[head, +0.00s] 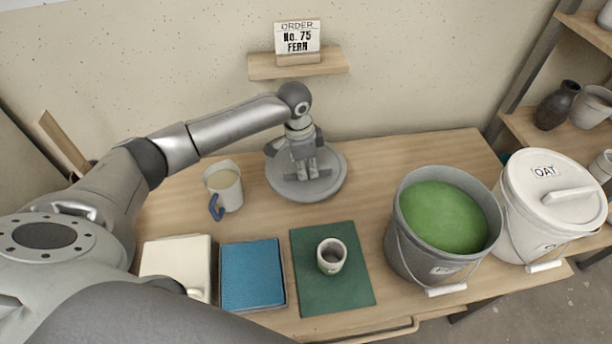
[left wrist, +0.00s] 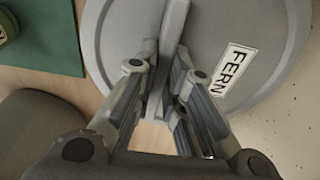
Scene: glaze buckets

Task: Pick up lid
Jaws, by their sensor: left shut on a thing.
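The lid (head: 325,187) is a round grey disc with a raised bar handle, at the back of the table near the wall. It also fills the upper part of the left wrist view (left wrist: 120,40), where its white label reads FERN. My left gripper (head: 307,172) points down over the lid and is shut on its bar handle; the fingers clasp the bar in the left wrist view (left wrist: 167,88). I cannot tell whether the lid touches the table. The grey bucket (head: 412,240), open and full of green glaze, stands to the right. My right gripper is not in view.
A white bucket with an OAT lid (head: 530,205) stands right of the grey bucket. A jug (head: 225,187) is left of the lid. A cup (head: 331,262) stands on a green mat (head: 352,298); a blue cloth (head: 252,275) lies beside it. An order sign (head: 298,37) reads FERN.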

